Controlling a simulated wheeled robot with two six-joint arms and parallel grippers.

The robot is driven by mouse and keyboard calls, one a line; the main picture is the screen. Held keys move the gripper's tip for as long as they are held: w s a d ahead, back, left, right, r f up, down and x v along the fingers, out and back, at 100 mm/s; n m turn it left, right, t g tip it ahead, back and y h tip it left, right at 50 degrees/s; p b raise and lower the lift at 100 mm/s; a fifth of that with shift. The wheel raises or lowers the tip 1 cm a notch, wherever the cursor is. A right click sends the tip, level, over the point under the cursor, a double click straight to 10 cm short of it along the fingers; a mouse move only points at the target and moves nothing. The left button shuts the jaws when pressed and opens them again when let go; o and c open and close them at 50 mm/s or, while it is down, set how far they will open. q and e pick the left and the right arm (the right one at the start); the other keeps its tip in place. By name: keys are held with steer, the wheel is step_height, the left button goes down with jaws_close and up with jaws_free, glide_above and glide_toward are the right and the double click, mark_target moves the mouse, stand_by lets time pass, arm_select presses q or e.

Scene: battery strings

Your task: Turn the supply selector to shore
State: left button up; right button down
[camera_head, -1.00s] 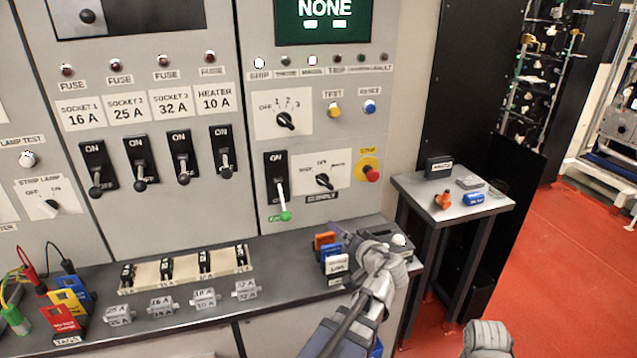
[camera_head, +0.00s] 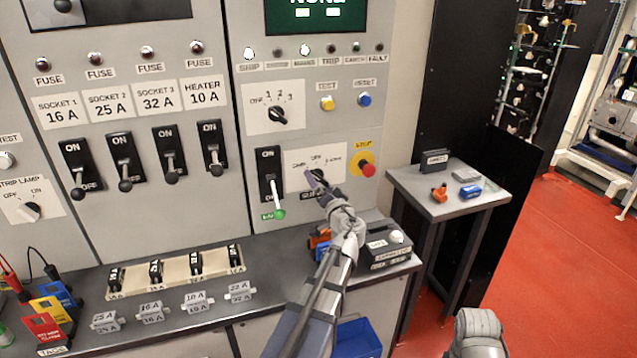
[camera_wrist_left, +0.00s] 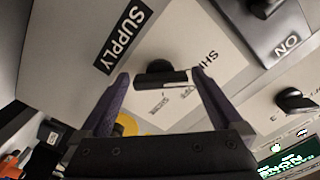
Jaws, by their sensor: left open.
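The supply selector is a black knob on a white plate (camera_head: 335,162) on the grey panel front. In the head view the gripper partly hides the knob and the SUPPLY label. In the left wrist view the black knob (camera_wrist_left: 160,72) shows clearly, with the SUPPLY label (camera_wrist_left: 123,33) at upper left. The position words are only partly legible, so I cannot tell which one it points to. My left gripper (camera_head: 316,186) is open in front of the plate. In the wrist view its purple fingers (camera_wrist_left: 161,82) stand on either side of the knob, with gaps showing.
A lever switch with a green tip (camera_head: 271,185) is close left of the plate. A red stop button on yellow (camera_head: 366,166) is close right. The bench below holds a black box (camera_head: 385,253) and fuses. A small side table (camera_head: 440,208) stands right.

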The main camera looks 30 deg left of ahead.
arm_select(q)
steer(key=shift+x, duration=0.8)
steer(key=shift+c, duration=0.2)
steer(key=c, duration=1)
